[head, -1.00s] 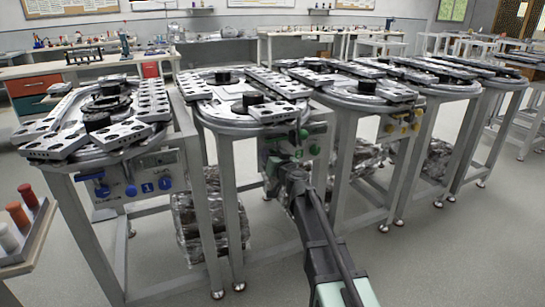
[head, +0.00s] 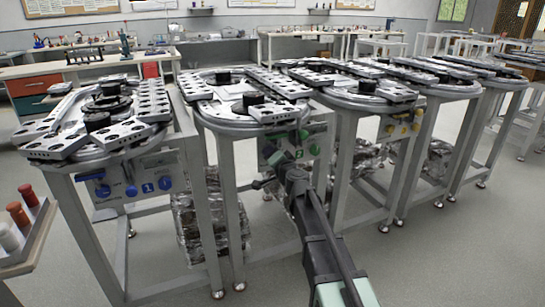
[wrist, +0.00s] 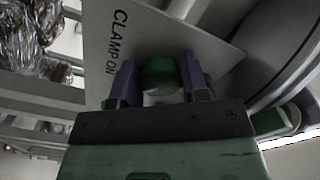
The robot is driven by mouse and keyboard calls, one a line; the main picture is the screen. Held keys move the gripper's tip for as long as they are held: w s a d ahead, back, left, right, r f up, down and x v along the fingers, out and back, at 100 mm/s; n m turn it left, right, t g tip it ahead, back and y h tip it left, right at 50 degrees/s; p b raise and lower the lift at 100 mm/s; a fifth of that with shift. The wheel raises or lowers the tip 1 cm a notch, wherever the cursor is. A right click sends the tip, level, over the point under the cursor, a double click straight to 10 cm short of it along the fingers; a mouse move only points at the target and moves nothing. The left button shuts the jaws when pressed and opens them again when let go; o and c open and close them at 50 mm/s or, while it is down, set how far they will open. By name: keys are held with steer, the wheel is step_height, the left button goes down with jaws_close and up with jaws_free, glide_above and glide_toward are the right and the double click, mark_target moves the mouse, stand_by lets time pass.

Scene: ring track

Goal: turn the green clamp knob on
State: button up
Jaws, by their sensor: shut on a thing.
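The green clamp knob (wrist: 160,72) sits between the two purple fingers of my gripper (wrist: 160,82) in the wrist view. The fingers are shut on it, one on each side. The knob is on a pale panel (wrist: 110,58) lettered "CLAMP ON", which looks tilted in this view. In the head view, my gripper (head: 277,161) is at the front panel of the second stand from the left, the one with green knobs (head: 314,149). My gripper and wrist hide the gripped knob there.
A stand with blue knobs (head: 131,191) is to the left, and one with yellow knobs (head: 416,127) to the right. Ring tracks (head: 225,123) top the stands. Metal legs and a foil-like bundle (head: 185,225) are close by. The floor in front is clear.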

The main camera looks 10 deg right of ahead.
steer(key=m, duration=0.4)
steer(key=shift+m, duration=0.3)
steer(key=m, duration=0.4)
steer(key=shift+m, duration=0.3)
steer(key=o, duration=0.9)
steer(key=shift+s, duration=0.1)
steer(key=v, duration=1)
steer(key=shift+s+d, duration=0.1)
steer(key=shift+s, duration=0.2)
